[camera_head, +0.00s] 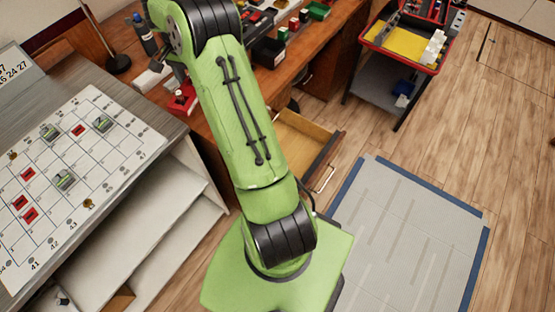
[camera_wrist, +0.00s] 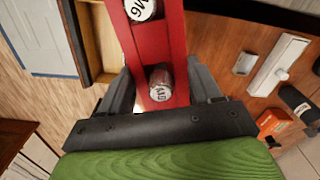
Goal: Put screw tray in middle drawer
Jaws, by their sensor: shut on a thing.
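The screw tray (camera_wrist: 178,42) is a narrow red tray with silver-lidded jars, two of them visible in the wrist view. My gripper (camera_wrist: 165,85) is shut on it, with one grey finger along each side. In the head view a small red piece (camera_head: 181,104) shows left of my arm, probably the tray's end; my gripper is mostly hidden there. An open wooden drawer (camera_head: 301,137) with a pale handle stands out from the desk, partly behind my arm. It also shows in the wrist view (camera_wrist: 94,43), left of the tray. Whether it is the middle drawer I cannot tell.
The wooden desk top (camera_head: 222,94) carries bins, a bottle (camera_head: 145,38) and a lamp base (camera_head: 117,63). A tool cart (camera_head: 400,50) stands at back right. A calendar board (camera_head: 75,165) lies on the left cabinet. Floor is free around the grey mat (camera_head: 410,235).

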